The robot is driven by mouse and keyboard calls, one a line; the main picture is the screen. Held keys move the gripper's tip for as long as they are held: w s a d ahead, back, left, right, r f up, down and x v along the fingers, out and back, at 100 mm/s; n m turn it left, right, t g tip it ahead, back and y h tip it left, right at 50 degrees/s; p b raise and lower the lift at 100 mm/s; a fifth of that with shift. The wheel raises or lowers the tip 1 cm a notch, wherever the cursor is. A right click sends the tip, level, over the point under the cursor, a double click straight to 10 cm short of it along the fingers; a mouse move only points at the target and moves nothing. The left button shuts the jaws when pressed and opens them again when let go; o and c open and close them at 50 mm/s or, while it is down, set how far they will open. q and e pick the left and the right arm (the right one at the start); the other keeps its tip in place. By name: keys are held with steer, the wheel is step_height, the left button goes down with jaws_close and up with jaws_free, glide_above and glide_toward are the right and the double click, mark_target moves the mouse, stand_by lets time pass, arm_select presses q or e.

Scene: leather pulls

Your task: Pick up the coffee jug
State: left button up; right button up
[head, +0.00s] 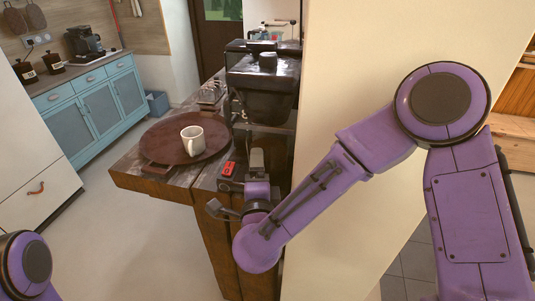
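No vessel in the head view is plainly a coffee jug. A white jug or mug with a side handle (192,140) stands upright on a round dark-red tray (160,150) on the wooden counter. A dark machine with a bulky black container (264,85) stands behind, against the cream wall; whether a jug is part of it is unclear. My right gripper (238,186) is at the counter's front edge, below and right of the tray, apart from the white vessel. Its fingers are partly hidden and their gap is unclear. My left gripper is out of view; only part of that arm shows lower left.
A small red item (228,168) lies beside my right gripper. A cream wall (380,60) borders the counter on the right. Blue cabinets (95,105) hold a coffee maker (85,44) and dark canisters at the back left. The floor between is clear.

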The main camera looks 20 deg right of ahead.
stand_by(0.3)
steer(key=shift+w+r, duration=0.1)
steer(key=shift+r, duration=0.35)
steer(key=shift+r+b, duration=0.7)
steer(key=shift+r, duration=0.65)
steer(key=s+a+b, duration=0.1)
steer(key=a+b, duration=0.1)
steer(key=a, duration=0.6)
steer(key=s+a+b, duration=0.2)
steer(key=a+b, duration=0.1)
steer(key=a, duration=0.6)
steer(key=shift+s+a+b, duration=0.3)
